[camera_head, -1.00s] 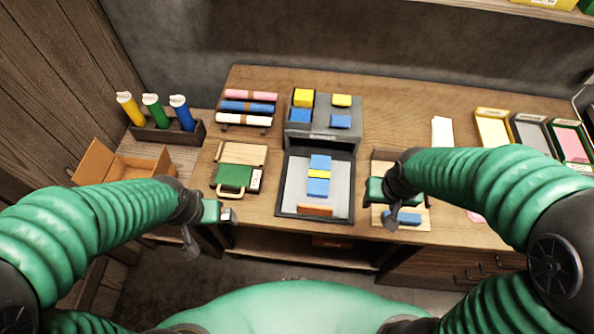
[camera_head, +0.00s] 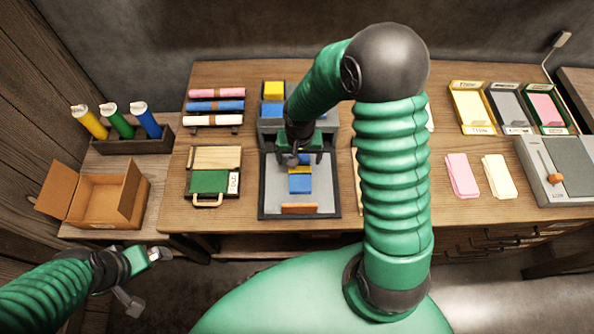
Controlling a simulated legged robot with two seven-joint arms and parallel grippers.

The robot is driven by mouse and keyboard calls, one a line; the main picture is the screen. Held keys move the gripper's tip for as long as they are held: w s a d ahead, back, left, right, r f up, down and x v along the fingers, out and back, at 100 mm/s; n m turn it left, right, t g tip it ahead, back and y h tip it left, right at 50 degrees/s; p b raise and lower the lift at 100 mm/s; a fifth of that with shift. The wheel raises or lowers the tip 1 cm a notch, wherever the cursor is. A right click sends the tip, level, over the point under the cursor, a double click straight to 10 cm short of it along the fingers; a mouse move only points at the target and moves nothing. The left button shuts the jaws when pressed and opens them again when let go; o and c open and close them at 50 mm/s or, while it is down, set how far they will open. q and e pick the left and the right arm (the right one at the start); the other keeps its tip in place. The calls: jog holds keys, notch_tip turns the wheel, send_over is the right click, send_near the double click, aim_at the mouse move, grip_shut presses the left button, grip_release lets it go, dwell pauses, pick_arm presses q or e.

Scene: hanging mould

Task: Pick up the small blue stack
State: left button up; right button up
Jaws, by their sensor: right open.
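A grey tray (camera_head: 274,195) at the bench's middle bears a blue block (camera_head: 300,184) in front and a yellow one (camera_head: 294,170) behind it. A further blue piece (camera_head: 305,158) at their far end is mostly hidden by my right gripper. My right gripper (camera_head: 298,159) is open and points down over that far end; I cannot tell whether it touches anything. Another blue block (camera_head: 272,109) sits on the grey stand behind. Which of these is the small blue stack is unclear. My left gripper (camera_head: 158,255) is off the bench at lower left; its jaws are unclear.
My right arm hides the wooden tray right of the grey one. A green case (camera_head: 209,182), coloured rolls (camera_head: 214,107) and an open cardboard box (camera_head: 103,203) lie to the left. Pink (camera_head: 462,175) and cream pads (camera_head: 498,176) and a grey device (camera_head: 563,166) are on the right.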

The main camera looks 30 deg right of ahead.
aim_at(299, 169)
jog(key=f, duration=0.7)
jog(key=shift+w+d+f, duration=0.25)
jog(key=shift+d+f, duration=0.05)
jog(key=shift+f, duration=0.05)
jog(key=shift+w+f, duration=0.1)
jog(key=shift+c, duration=0.2)
